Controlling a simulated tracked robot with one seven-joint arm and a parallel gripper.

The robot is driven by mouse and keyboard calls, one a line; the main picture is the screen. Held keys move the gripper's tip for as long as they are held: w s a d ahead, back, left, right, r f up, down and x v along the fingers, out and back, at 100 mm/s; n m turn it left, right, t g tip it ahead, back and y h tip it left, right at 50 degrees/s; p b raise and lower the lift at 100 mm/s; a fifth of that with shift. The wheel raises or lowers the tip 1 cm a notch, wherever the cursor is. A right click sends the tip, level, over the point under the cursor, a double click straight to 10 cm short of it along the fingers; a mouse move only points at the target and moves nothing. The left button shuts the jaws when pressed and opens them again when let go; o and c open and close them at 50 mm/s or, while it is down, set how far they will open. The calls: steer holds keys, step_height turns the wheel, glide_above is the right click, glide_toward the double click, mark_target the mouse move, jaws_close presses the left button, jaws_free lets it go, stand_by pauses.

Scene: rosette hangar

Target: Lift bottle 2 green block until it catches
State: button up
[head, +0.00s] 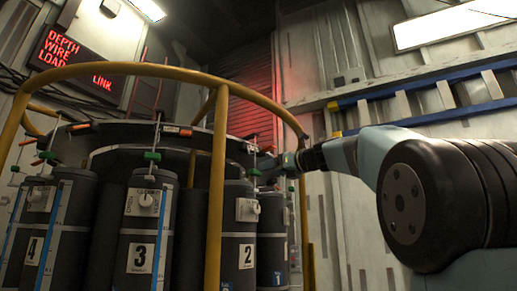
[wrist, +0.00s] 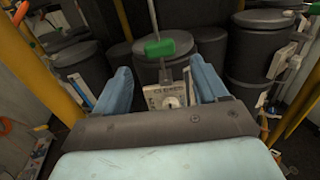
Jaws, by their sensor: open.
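Bottle 2 (head: 238,226) is a dark cylinder with a white "2" label, hanging on the ring in the head view. Its green block (head: 254,172) sits above its white dial plate (head: 247,209). My gripper (head: 272,166) is close to the block's right side in that view. In the wrist view, my open gripper (wrist: 160,68) has one blue finger on each side, with nothing visibly held. A green block (wrist: 168,47) on a thin rod shows just beyond the fingertips, roughly centred. A dial plate (wrist: 168,95) lies lower between the fingers. No number shows there.
Bottle 3 (head: 137,235) and bottle 4 (head: 37,220) hang to the left, each with its own green block. A yellow rail (head: 217,190) curves around the ring and passes in front of it. Neighbouring dark bottles (wrist: 257,50) crowd both sides in the wrist view.

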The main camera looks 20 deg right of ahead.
steer(key=x, duration=0.6)
steer(key=shift+w+a, duration=0.2)
steer(key=shift+w, duration=0.05)
stand_by(0.3)
steer(key=shift+w+a, duration=0.1)
steer(key=shift+w, duration=0.05)
